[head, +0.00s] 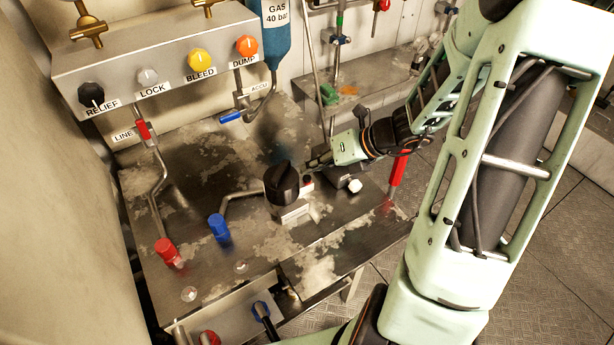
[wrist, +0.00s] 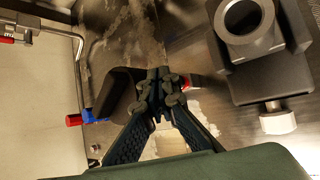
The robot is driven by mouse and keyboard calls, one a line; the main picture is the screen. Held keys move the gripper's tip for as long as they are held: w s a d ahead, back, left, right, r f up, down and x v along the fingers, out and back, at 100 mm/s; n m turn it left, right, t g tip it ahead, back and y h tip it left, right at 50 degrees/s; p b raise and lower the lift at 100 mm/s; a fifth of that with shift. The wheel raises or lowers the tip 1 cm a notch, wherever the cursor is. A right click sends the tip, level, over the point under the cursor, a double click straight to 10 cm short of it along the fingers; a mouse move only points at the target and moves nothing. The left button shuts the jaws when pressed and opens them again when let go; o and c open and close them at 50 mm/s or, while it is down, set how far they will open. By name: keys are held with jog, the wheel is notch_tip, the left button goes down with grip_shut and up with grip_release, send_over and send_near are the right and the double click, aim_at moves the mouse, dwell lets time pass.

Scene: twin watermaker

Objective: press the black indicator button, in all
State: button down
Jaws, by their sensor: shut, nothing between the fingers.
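A small black part (head: 307,179) with a red and white base sits just right of the large black knob (head: 282,185) on the metal bench; it may be the black indicator button, but it is too small to be sure. My gripper (head: 312,164) is shut and empty, above and close behind this part. In the wrist view the closed fingertips (wrist: 162,92) cover the middle. A bit of red (wrist: 187,82) shows just right of them, and the black knob (wrist: 118,92) is behind and left of them. I cannot tell whether the fingertips touch anything.
A metal bench (head: 190,195) carries a red-capped valve (head: 168,250), a blue-capped valve (head: 219,228) and bent pipes. A red handle (head: 399,168) stands at its right. A labelled panel (head: 170,62) with several knobs is at the back left. A blue gas bottle (head: 276,30) hangs beside it.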

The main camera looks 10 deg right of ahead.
aim_at(310, 178)
jog(key=shift+f, duration=0.45)
jog(key=shift+f+b, duration=0.4)
jog(key=shift+b, duration=0.1)
dwell(0.6)
dwell(0.4)
jog(key=shift+r+p, duration=0.85)
jog(key=shift+p, duration=0.05)
jog(key=shift+r, duration=0.1)
notch_tip(310, 178, up, 5)
jog(key=p, duration=0.5)
dwell(0.4)
